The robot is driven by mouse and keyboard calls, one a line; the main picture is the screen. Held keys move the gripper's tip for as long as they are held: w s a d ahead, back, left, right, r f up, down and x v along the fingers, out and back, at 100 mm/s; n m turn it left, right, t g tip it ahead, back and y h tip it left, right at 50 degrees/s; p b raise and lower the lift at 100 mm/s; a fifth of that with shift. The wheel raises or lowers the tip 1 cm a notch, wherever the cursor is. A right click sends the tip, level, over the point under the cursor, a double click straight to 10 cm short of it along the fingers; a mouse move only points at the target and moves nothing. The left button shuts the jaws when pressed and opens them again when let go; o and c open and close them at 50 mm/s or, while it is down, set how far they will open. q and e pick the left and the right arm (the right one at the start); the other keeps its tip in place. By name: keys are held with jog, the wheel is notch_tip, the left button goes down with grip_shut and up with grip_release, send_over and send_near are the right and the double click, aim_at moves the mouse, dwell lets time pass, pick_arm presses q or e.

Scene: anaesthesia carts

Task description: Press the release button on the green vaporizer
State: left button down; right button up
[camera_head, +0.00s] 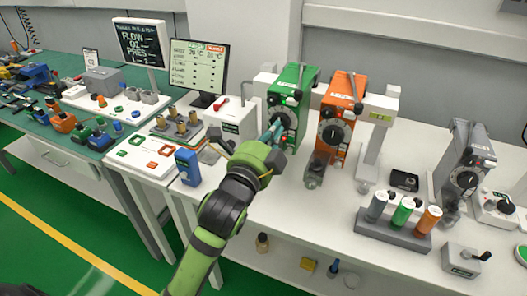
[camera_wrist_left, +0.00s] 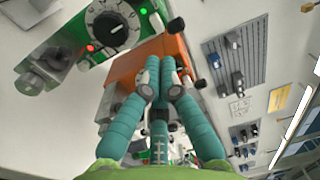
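The green vaporizer (camera_head: 302,78) stands on the white bench, with a dark dial on its front. In the left wrist view its green face and round dial (camera_wrist_left: 105,23) show at upper left, with a small red light (camera_wrist_left: 90,48) beside the dial. My left gripper (camera_head: 277,126) is in front of the green vaporizer, overlapping its lower left front. In the left wrist view its teal fingers (camera_wrist_left: 160,62) converge with tips together and hold nothing visible. I cannot tell whether they touch the vaporizer. I cannot make out the release button. My right gripper is not in view.
The orange vaporizer (camera_head: 346,90) stands close to the right of the green one. A white box (camera_head: 232,120) is to the left. A blue device (camera_head: 187,167) stands near the front edge. A rack of coloured bottles (camera_head: 393,232) and a grey vaporizer (camera_head: 462,160) are at right.

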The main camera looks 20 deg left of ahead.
pick_arm(q)
jog(key=s, duration=0.3)
jog(key=shift+s+a+f+b, duration=0.15)
jog(key=shift+s+f+b, duration=0.05)
jog(key=shift+f+b, duration=0.2)
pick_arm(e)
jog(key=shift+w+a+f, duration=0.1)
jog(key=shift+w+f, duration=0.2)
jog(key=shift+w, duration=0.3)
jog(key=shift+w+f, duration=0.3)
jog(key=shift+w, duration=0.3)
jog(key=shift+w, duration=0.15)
